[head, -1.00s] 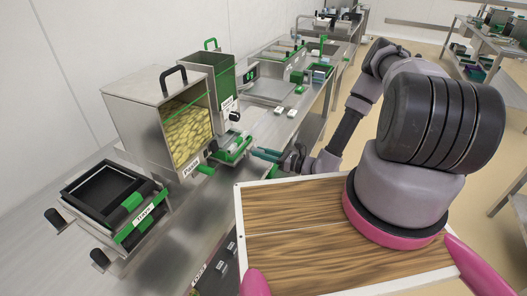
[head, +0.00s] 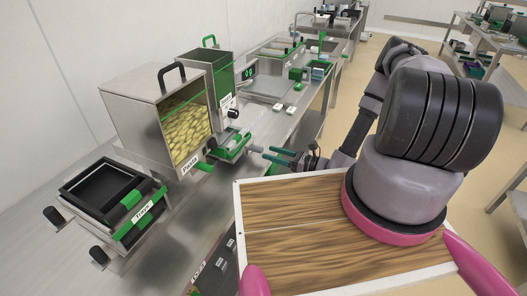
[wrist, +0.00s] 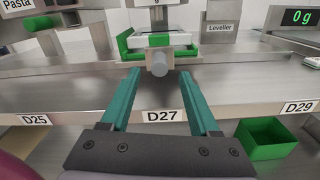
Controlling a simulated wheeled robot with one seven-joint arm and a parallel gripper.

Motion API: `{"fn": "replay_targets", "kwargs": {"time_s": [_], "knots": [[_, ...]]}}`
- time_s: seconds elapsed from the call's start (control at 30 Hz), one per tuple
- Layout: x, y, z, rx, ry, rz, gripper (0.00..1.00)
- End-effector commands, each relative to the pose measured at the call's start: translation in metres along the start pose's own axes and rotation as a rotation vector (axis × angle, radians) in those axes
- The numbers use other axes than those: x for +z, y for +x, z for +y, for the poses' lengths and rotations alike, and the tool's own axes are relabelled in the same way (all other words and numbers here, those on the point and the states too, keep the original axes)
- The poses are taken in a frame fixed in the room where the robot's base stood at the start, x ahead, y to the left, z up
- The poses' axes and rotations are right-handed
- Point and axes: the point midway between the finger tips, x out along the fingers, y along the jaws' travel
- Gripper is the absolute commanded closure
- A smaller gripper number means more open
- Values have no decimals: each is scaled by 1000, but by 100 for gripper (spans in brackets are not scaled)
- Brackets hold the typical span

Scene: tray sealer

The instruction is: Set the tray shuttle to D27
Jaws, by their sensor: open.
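The tray shuttle (head: 232,147) is a low green-and-metal carriage under the dispensers in the head view. In the wrist view the tray shuttle (wrist: 183,53) shows ahead of me, with a pale tray on it and a round grey knob (wrist: 159,63) facing me. The D27 label (wrist: 162,116) is on the bench's front edge, roughly below the knob. My gripper (wrist: 159,77) is open, its teal fingers either side of the knob's line, tips short of or near it; contact cannot be told. In the head view my gripper (head: 269,156) is just right of the shuttle.
D25 (wrist: 34,120) and D29 (wrist: 298,107) labels flank D27. A green bin (wrist: 265,140) sits below the edge at right. The Pasta hopper (head: 150,125) and Trays stack (head: 105,195) stand left. A 0 g display (wrist: 299,17) and Leveller block (wrist: 220,32) are at right.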

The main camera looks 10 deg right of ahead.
Motion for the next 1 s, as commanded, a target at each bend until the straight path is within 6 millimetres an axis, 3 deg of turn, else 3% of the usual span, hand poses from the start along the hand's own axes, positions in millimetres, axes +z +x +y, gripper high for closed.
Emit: {"fn": "replay_targets", "kwargs": {"time_s": [0.13,0.33,0.87,1.0], "knots": [[0,-31,-1,-3,0,1,38],[0,-54,0,-1,0,0,38],[0,-58,0,1,-1,0,38],[12,-58,-3,36,-32,7,38]]}}
